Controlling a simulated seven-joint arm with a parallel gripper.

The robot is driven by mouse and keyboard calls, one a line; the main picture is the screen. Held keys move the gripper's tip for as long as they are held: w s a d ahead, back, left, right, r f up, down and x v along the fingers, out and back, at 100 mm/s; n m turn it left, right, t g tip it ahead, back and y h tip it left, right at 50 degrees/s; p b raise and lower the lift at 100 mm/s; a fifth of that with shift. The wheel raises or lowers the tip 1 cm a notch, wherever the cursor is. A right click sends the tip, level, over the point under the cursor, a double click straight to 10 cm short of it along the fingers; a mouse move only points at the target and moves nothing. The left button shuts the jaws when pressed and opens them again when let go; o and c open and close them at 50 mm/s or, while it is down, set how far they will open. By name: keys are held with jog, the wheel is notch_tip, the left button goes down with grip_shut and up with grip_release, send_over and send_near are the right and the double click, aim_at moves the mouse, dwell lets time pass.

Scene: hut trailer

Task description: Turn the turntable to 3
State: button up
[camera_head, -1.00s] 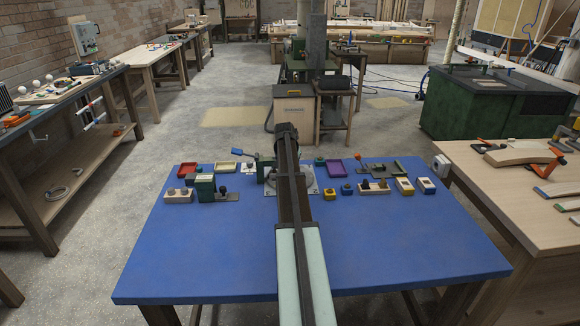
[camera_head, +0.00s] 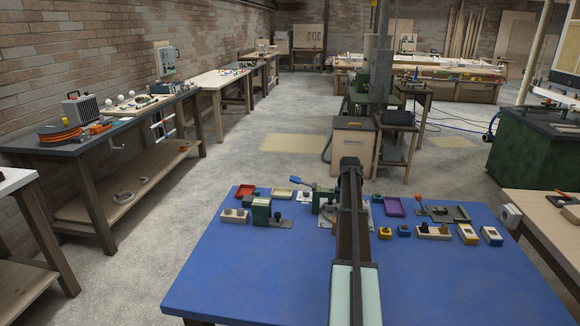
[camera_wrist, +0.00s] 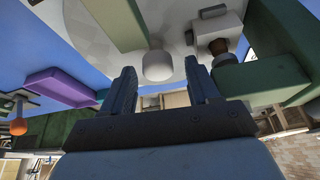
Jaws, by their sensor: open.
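What looks like the turntable is a pale grey disc (camera_wrist: 88,42) at the top of the wrist view, with a pale green bar across it and a rounded white knob (camera_wrist: 158,65) beside the bar. In the head view only part of a grey plate (camera_head: 377,222) shows beside my arm; the rest is hidden behind it. My gripper (camera_wrist: 160,68) is open, with the knob showing between its two dark fingertips. I cannot tell whether the fingers touch it. No number marks are readable.
The blue table (camera_head: 265,270) has a clear front half. A dark green box (camera_wrist: 265,78) is near the fingers in the wrist view.

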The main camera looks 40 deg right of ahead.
jog(key=n+y, duration=0.1)
jog(key=n, duration=0.2)
jog(key=n+t, duration=0.1)
jog(key=n, duration=0.1)
jog(key=shift+s+d+n+y, duration=0.1)
jog(key=shift+d+n+y, duration=0.05)
jog(key=shift+n+y, duration=0.25)
jog(key=n+y, duration=0.1)
jog(key=n, duration=0.1)
jog(key=n+y, duration=0.1)
jog(key=n, duration=0.2)
jog(key=shift+d+n+t, duration=0.1)
jog(key=shift+n+t, duration=0.2)
jog(key=shift+t, duration=0.1)
jog(key=v, duration=1.4)
jog(key=s+d+m+g+h, duration=0.1)
jog(key=s+d+m+h, duration=0.25)
jog(key=d+m, duration=0.25)
jog(key=w+a+r+n+h, duration=0.1)
jog(key=w+a+r+n, duration=0.1)
jog(key=w+a, duration=0.9)
jog(key=w+a+r+n+t+h, duration=0.1)
jog(key=w+a+r+n, duration=0.1)
jog(key=w+a, duration=1)
jog(key=shift+w+a, duration=0.2)
jog(key=shift+a, duration=2.1)
jog(key=shift+h, duration=0.25)
